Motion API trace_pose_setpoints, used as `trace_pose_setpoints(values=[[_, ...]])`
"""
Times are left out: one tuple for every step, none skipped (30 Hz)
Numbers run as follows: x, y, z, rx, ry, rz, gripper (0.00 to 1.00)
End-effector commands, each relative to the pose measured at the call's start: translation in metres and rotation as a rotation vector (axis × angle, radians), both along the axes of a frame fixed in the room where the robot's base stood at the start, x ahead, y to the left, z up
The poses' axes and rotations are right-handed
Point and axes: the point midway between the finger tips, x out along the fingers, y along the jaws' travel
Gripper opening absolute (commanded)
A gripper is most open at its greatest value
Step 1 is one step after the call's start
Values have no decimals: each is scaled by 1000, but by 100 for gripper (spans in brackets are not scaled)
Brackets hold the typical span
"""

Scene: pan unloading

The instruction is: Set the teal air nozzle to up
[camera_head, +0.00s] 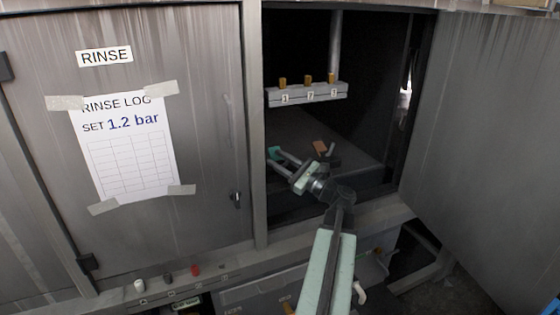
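My gripper (275,161) reaches into the open dark cabinet from the front right, low over its floor. Its two pale fingers point left and look spread apart, with a dark gap between them. A small teal piece (274,152), which looks like the teal air nozzle, shows at the tip of the upper finger. It is too small to tell which way it points or whether the finger touches it. An orange-brown piece (320,147) and a small grey-green piece (331,149) stand to the right, behind my gripper's wrist, which partly hides their base.
A grey bar (307,94) with several orange-topped fittings and number labels hangs above the gripper. The cabinet's open door (485,130) stands at the right. A closed door (40,110) bears a rinse log sheet (128,148). Small coloured knobs line the ledge (215,276) below.

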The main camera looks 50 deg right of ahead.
Motion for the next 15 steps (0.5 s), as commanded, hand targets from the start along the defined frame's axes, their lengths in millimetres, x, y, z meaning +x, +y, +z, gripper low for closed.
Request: trace_pose_setpoints(values=[[-5, 0, -3, 1, 0, -2, 33], [-9, -1, -4, 0, 0, -3, 33], [-16, -1, -6, 0, 0, -3, 33], [-23, -1, -8, 0, 0, -3, 33], [-29, -1, -10, -1, 0, -6, 33], [-37, -1, -12, -1, -1, -4, 33], [-43, -2, -14, -1, -1, -4, 33], [-49, -2, -15, -1, -1, -4, 33], [-56, -2, -17, -1, 0, -4, 33], [-60, -2, -18, 0, 0, -3, 33], [-64, -2, -19, 0, 0, -3, 33], [-69, -2, -20, 0, 0, -2, 33], [-71, -2, -20, 0, 0, -1, 33], [-73, -2, -20, 0, 0, -1, 33], [-75, -2, -20, 0, 0, -1, 33]])
